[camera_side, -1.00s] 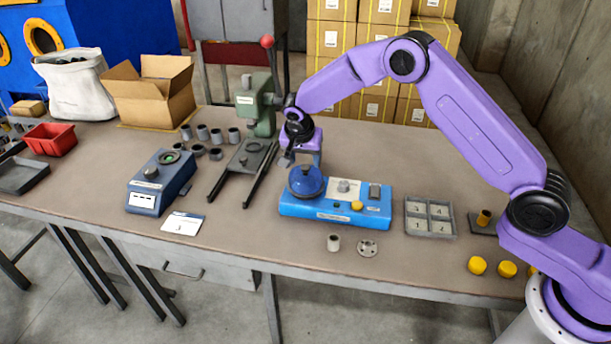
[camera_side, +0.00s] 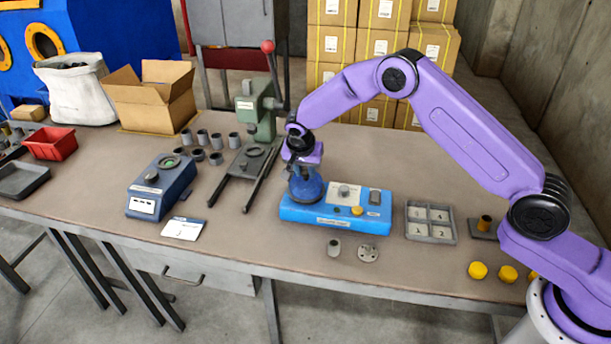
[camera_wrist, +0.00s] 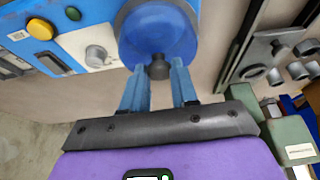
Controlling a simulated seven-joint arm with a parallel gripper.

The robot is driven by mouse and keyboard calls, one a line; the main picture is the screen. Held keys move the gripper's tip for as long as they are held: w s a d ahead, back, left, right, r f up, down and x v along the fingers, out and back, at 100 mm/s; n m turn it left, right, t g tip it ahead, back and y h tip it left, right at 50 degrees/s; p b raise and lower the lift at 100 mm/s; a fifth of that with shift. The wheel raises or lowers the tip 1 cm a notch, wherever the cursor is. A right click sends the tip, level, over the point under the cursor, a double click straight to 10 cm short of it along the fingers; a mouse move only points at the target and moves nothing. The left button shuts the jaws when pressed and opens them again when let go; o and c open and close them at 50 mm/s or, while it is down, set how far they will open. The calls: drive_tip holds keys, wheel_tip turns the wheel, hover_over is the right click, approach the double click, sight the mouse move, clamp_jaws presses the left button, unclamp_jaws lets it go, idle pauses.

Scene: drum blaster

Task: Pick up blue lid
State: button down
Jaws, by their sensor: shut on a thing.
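The blue lid (camera_side: 306,191) is a round dome at the left end of the blue machine (camera_side: 337,224). In the wrist view the lid (camera_wrist: 157,37) fills the top middle, with its dark knob (camera_wrist: 159,69) toward me. My gripper (camera_wrist: 158,78) has its two blue fingers on either side of the knob, shut on it. In the side view my gripper (camera_side: 301,176) comes down on the lid from above. The lid seems to rest on the machine; the fingers partly hide its top, and I see no clear gap beneath.
The machine's panel has a grey knob (camera_side: 344,190) and a yellow button (camera_side: 357,211). A grey divided tray (camera_side: 430,237) stands to the right. A green press (camera_side: 259,118) stands behind left. Small metal parts (camera_side: 334,248) lie in front.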

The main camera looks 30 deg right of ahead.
drive_tip(key=shift+r, duration=0.1)
drive_tip(key=shift+r, duration=0.65)
drive_tip(key=s+d+r, duration=0.2)
drive_tip(key=s+r, duration=0.9)
drive_tip(key=s, duration=0.2)
hover_over(306, 172)
wheel_tip(306, 172, down, 5)
drive_tip(key=shift+s+f, duration=0.1)
drive_tip(key=shift+f, duration=3.35)
drive_tip(key=shift+f, duration=0.2)
